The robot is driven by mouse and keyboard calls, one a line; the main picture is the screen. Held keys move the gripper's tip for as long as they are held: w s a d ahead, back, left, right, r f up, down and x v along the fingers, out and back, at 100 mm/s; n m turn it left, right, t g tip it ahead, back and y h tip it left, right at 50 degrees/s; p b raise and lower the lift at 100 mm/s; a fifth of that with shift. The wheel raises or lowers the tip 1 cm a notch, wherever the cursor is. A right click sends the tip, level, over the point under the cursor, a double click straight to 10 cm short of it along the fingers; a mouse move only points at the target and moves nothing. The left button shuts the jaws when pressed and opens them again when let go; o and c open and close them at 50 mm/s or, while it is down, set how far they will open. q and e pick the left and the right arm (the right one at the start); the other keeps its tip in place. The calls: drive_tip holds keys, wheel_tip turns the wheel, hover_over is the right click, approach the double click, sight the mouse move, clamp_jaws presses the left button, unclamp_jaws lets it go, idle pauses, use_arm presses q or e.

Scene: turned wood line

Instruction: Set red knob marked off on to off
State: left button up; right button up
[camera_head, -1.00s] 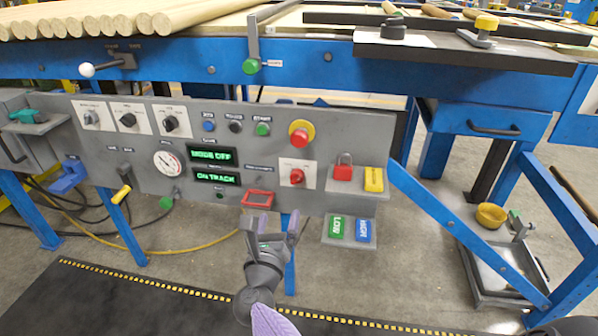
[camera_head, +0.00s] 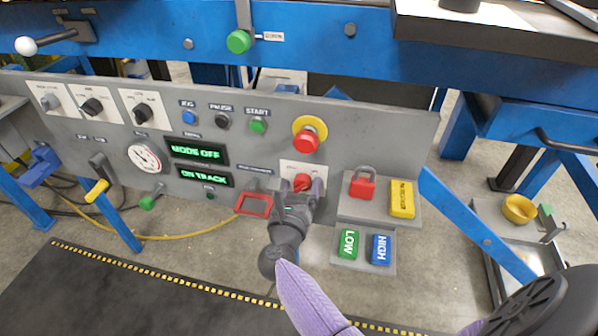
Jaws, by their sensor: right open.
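The red knob (camera_head: 302,181) sits on a white plate low on the grey control panel (camera_head: 255,155), below the red and yellow mushroom button. My right gripper (camera_head: 303,187) is at the knob, with its open fingers on either side of it. Whether the fingers touch the knob cannot be told. The gripper hides the lower part of the knob and its plate, so the pointer and the markings cannot be read. My left gripper is not in view.
The mushroom button (camera_head: 308,135) is just above. A red padlock (camera_head: 363,183) and a yellow block (camera_head: 402,199) stand on a shelf to the right. Green LOW (camera_head: 348,243) and blue HIGH (camera_head: 381,249) blocks lie below. A red frame (camera_head: 254,203) is left of the gripper.

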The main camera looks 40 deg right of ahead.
drive_tip(key=shift+s+a, duration=0.1)
clamp_jaws()
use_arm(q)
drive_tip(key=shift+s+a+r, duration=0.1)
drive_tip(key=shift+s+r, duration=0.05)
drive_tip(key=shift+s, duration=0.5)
